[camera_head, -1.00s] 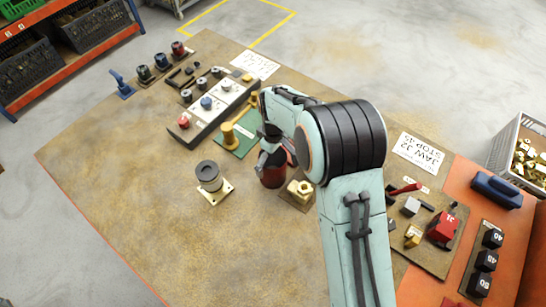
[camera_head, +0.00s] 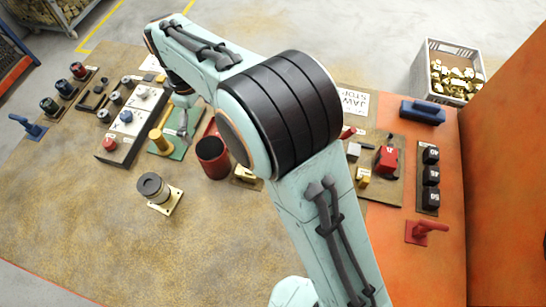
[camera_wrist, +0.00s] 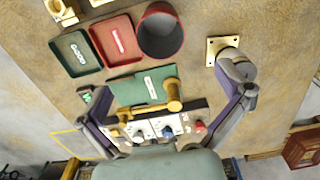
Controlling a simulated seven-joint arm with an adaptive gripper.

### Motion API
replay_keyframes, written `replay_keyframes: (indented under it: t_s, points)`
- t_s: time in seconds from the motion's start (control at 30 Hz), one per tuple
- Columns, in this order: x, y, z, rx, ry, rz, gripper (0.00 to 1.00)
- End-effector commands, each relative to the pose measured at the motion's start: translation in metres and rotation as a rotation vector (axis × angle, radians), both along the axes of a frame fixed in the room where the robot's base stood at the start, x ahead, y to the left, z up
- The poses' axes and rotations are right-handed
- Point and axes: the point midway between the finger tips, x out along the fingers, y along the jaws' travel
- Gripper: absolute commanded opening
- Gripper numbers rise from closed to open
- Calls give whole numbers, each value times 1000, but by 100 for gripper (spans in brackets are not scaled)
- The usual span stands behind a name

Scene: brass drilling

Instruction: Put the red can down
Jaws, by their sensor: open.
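The red can (camera_head: 212,157) stands upright and open-topped on the brown worktop. In the wrist view the can (camera_wrist: 160,50) is at the top centre, close beside a shallow red tray (camera_wrist: 127,48); I cannot tell whether they touch. My gripper (camera_head: 183,128) is apart from the can, to its upper left in the head view, over the green plate (camera_head: 178,150). My arm hides part of the area right of the can in the head view.
A brass post (camera_head: 158,142) stands on the green plate near my gripper. A dark-capped cylinder on a brass flange (camera_head: 172,203) is below left of the can. A green tray (camera_wrist: 75,55) lies beyond the red one. The worktop's lower left is clear.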

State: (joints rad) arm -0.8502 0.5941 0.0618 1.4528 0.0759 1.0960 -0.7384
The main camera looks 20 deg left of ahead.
Motion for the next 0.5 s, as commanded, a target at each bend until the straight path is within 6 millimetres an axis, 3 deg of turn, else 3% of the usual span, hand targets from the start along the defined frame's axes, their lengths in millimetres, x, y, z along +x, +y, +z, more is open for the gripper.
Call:
replay_keyframes:
  t_s: [0.13, 0.23, 0.37, 0.4, 0.5]
  points:
    - [2, -6, 3, 0, -1, -18, 100]
    - [9, -38, 20, 2, -3, -120, 100]
    - [10, -128, 54, 5, -2, -414, 100]
    - [2, -161, 63, 7, 0, -527, 100]
    - [-31, -233, 76, 15, 9, -813, 100]
